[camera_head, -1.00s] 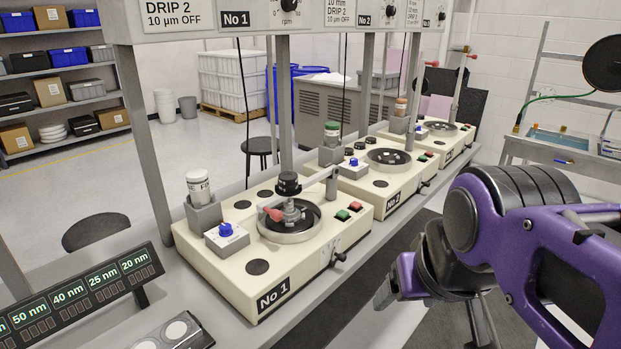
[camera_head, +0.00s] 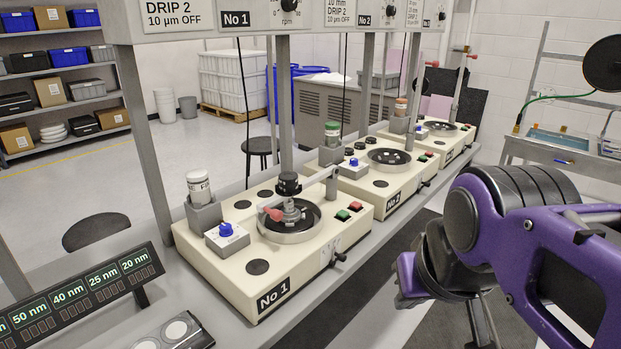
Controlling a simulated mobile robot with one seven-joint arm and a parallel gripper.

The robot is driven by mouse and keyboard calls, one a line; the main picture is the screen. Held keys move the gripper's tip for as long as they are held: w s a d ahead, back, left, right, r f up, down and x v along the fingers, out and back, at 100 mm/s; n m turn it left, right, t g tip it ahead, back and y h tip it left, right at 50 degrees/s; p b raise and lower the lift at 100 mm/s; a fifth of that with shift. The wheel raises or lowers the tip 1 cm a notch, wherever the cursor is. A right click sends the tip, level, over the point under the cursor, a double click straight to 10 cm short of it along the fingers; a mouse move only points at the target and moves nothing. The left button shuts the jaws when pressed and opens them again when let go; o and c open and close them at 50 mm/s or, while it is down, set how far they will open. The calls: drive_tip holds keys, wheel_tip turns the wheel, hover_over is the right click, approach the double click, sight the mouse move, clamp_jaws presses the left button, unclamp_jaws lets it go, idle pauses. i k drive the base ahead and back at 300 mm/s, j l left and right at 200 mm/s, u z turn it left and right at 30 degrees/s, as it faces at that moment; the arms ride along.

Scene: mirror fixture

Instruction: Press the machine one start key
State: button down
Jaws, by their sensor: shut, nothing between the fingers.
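Machine one is the cream unit labelled No 1 (camera_head: 258,268) on the grey bench. The labels of these keys are too small to read. My purple arm comes in from the right. My gripper (camera_head: 404,296) shows only in part at its lower left end, to the right of machine one and clear of it. It is shut and empty; its fingertips are hard to make out. Nothing of mine touches the keys.
A blue knob box (camera_head: 227,238) and a round plate with an arm (camera_head: 290,222) sit on machine one. Machine No 2 (camera_head: 392,190) and a third machine (camera_head: 440,140) stand behind. A grey post (camera_head: 284,105) rises over machine one. The floor right of the bench is open.

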sight(343, 215)
drive_tip(key=i+l+u, duration=0.1)
drive_tip(key=u, duration=0.6)
drive_tip(key=i+l+u, duration=0.15)
drive_tip(key=l+u, duration=0.15)
drive_tip(key=i+l+u, duration=0.1)
drive_tip(key=l+u, duration=0.15)
drive_tip(key=l, duration=0.2)
drive_tip(key=i+l+u, duration=0.1)
drive_tip(key=l, duration=0.45)
drive_tip(key=i+l, duration=0.1)
drive_tip(key=l, duration=0.45)
drive_tip(key=l+u, duration=0.15)
drive_tip(key=l, duration=0.4)
drive_tip(key=i, duration=0.05)
